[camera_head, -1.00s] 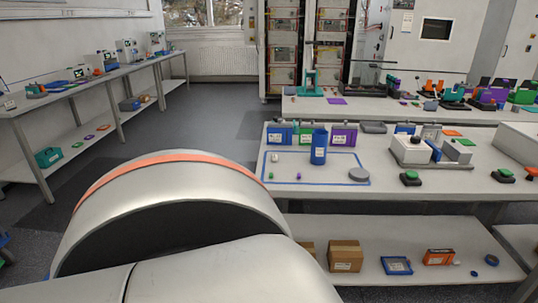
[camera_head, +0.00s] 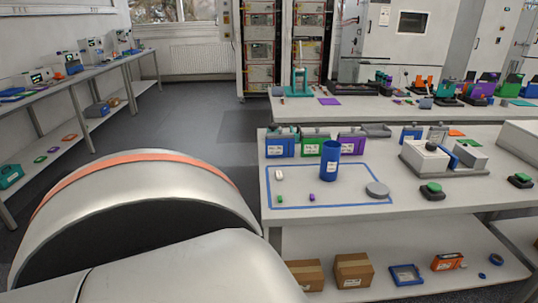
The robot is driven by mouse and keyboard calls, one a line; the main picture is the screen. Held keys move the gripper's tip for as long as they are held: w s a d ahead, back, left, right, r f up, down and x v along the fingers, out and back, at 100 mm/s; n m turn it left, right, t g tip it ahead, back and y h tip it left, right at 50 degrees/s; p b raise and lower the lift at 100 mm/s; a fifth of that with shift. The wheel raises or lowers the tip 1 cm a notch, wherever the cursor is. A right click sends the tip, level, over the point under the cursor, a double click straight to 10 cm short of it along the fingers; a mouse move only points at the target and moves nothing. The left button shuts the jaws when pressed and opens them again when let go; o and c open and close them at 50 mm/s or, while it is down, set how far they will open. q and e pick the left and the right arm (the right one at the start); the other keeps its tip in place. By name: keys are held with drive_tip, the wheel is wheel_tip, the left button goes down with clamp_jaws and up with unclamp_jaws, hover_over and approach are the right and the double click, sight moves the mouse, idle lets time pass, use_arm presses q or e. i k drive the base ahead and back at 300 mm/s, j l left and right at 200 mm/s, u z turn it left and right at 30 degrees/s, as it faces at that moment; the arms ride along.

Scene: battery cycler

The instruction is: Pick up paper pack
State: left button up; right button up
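I cannot tell for sure which item is the paper pack. An orange box with a white front (camera_head: 447,261) lies on the lower shelf of the near table, at the right. Left of it on that shelf are a blue framed item (camera_head: 406,275) and two brown cardboard boxes, one in the middle (camera_head: 353,270) and one further left (camera_head: 306,275). The left box is partly close to my arm's outline. A large grey arm link of mine with an orange band fills the lower left. Neither of my grippers is in view.
The near table (camera_head: 300,226) holds a blue cup (camera_head: 330,161), a grey disc (camera_head: 377,190), colored bins and a white device (camera_head: 425,156). Another bench (camera_head: 330,112) stands behind it, and a long bench runs along the left. The floor (camera_head: 190,125) between is clear.

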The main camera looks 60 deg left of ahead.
sight(278, 174)
drive_tip(key=k+j, duration=0.1)
drive_tip(key=j, duration=0.55)
drive_tip(key=k+j, duration=0.1)
drive_tip(key=j, duration=0.6)
drive_tip(key=k+j, duration=0.1)
drive_tip(key=j, duration=0.55)
